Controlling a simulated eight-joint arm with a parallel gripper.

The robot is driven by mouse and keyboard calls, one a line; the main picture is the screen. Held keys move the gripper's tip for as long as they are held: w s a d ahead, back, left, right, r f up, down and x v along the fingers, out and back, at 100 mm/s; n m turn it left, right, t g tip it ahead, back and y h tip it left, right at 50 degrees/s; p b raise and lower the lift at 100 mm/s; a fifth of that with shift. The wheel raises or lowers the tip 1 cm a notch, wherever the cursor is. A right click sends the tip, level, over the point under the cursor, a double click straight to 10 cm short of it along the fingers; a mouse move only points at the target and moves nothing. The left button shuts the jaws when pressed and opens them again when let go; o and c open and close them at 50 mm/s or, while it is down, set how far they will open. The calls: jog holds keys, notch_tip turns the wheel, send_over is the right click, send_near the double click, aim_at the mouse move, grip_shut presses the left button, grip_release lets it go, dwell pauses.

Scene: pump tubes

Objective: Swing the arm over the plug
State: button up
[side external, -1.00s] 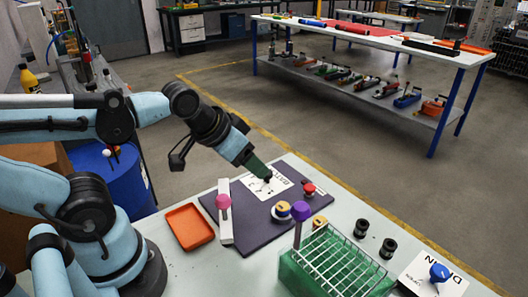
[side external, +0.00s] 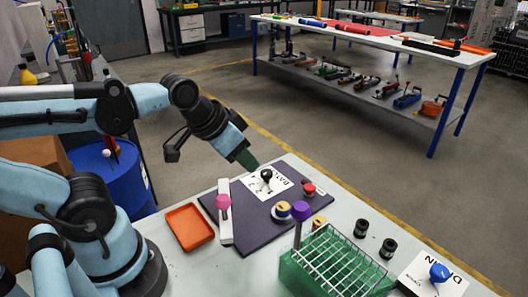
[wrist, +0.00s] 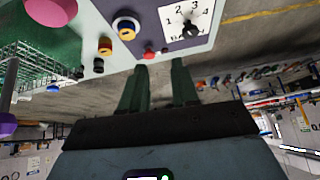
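No thing is marked as the plug; a blue-knobbed piece (side external: 439,272) stands on a white card lettered DRAIN (side external: 452,287) at the right front in the side view. My gripper (side external: 251,166) is far to its left, in the air just behind the black dial knob (side external: 267,175). In the wrist view my gripper (wrist: 159,66) has two green fingers with a clear gap and nothing between them. The dial knob (wrist: 189,30) sits on a numbered white card, apart from the fingers. A small blue spot (wrist: 53,88) may be the blue piece.
Between gripper and blue piece stand a red button (side external: 309,188), a yellow-topped knob (side external: 283,209), a tall purple-topped post (side external: 300,211), a green rack with wire top (side external: 335,262) and two black cylinders (side external: 388,247). An orange tray (side external: 189,227) and pink-knobbed lever (side external: 224,202) lie left.

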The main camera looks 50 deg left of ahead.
jog(key=s+a+r+m+g, duration=0.1)
jog(key=s+a+r+m, duration=0.1)
jog(key=s+r, duration=0.1)
jog(key=s+r+m+g, duration=0.1)
jog(key=m, duration=0.1)
jog(key=shift+s+a+r+g, duration=0.2)
jog(key=shift+a+r+g, duration=0.1)
jog(key=shift+a, duration=0.1)
grip_shut()
jog(key=s+r+m+g+h, duration=0.2)
jog(key=s+r+m+g, duration=0.1)
jog(key=s+r+m, duration=0.4)
send_near(224, 200)
jog(key=s+a+f, duration=0.2)
jog(key=a+f, duration=0.2)
jog(key=f, duration=0.2)
jog(key=shift+w+d+f+n, duration=0.25)
jog(key=shift+w+d, duration=0.1)
jog(key=shift+d, duration=0.2)
jog(key=shift+w+d+f+n, duration=0.15)
jog(key=shift+w+d+f, duration=0.15)
jog(key=shift+d, duration=0.25)
